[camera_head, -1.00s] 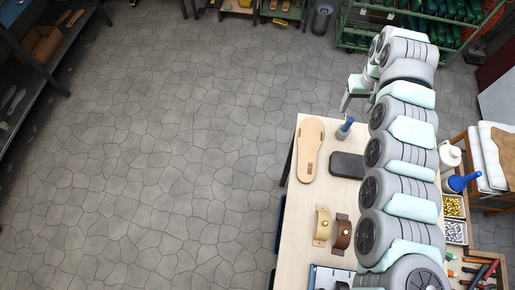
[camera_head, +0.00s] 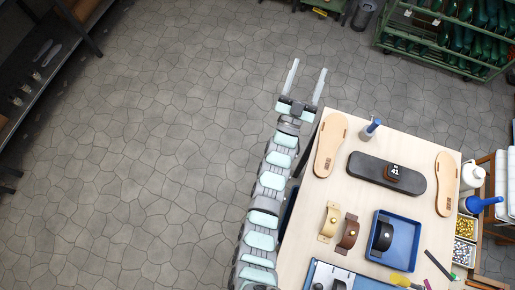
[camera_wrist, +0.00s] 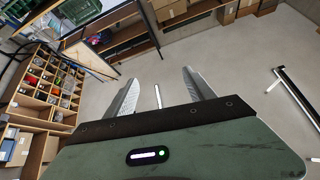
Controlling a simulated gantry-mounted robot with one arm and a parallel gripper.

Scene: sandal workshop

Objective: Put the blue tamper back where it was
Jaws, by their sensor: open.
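The blue tamper (camera_head: 371,127), a grey body with a blue handle, stands near the far edge of the light wooden table (camera_head: 300,265). It is just right of a tan sole (camera_head: 330,145). My gripper (camera_head: 307,68) is off the table's far left corner, above the floor, left of and apart from the tamper. Its two fingers are spread with nothing between them. In the wrist view the open fingers (camera_wrist: 160,80) point over bare floor, and the tamper is not visible there.
A black sole (camera_head: 365,170) bears a brown block marked 41. A second tan sole (camera_head: 445,185), a beige strap (camera_head: 329,222), a brown strap (camera_head: 347,235) and a blue tray (camera_head: 409,216) lie on the table. A blue-topped bottle (camera_head: 480,204) stands at the right.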

